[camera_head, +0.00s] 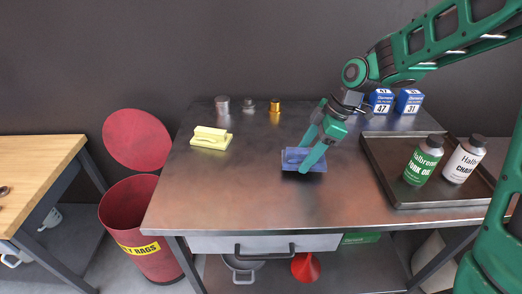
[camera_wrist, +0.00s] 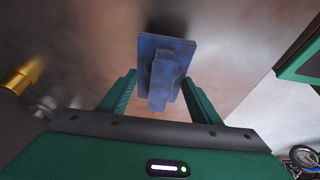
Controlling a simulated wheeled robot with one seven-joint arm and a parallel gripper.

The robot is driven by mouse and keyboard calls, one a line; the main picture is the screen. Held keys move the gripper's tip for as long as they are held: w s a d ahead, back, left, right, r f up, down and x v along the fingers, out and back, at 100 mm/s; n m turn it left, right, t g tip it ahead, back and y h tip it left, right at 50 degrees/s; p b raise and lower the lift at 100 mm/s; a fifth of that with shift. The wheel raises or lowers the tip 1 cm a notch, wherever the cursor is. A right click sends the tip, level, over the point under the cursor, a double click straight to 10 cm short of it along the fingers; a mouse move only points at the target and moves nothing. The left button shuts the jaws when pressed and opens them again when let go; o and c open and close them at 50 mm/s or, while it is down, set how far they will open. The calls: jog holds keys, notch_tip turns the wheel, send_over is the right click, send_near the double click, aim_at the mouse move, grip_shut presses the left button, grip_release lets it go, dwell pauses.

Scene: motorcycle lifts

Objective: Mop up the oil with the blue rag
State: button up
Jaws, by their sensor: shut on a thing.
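The blue rag (camera_head: 292,156) is a flat folded pad with a raised grip. It is at the middle of the metal bench top (camera_head: 240,197). My gripper (camera_head: 304,158) reaches down from the upper right and is shut on its grip. In the wrist view the rag (camera_wrist: 180,53) stands out beyond my fingers (camera_wrist: 160,95). A dark patch (camera_wrist: 168,14) shows at the rag's far edge in the wrist view. It may be oil or shadow. I cannot tell whether the rag touches the bench, and any oil under it is hidden.
A yellow rag (camera_head: 211,138) lies at left. Small metal parts (camera_head: 275,106) and blue boxes (camera_head: 409,101) stand at the back. A dark tray (camera_head: 405,190) at right holds a green bottle (camera_head: 423,161) and a white bottle (camera_head: 464,160). An open red bin (camera_head: 135,215) stands left of the bench.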

jog(key=shift+r, duration=2.85)
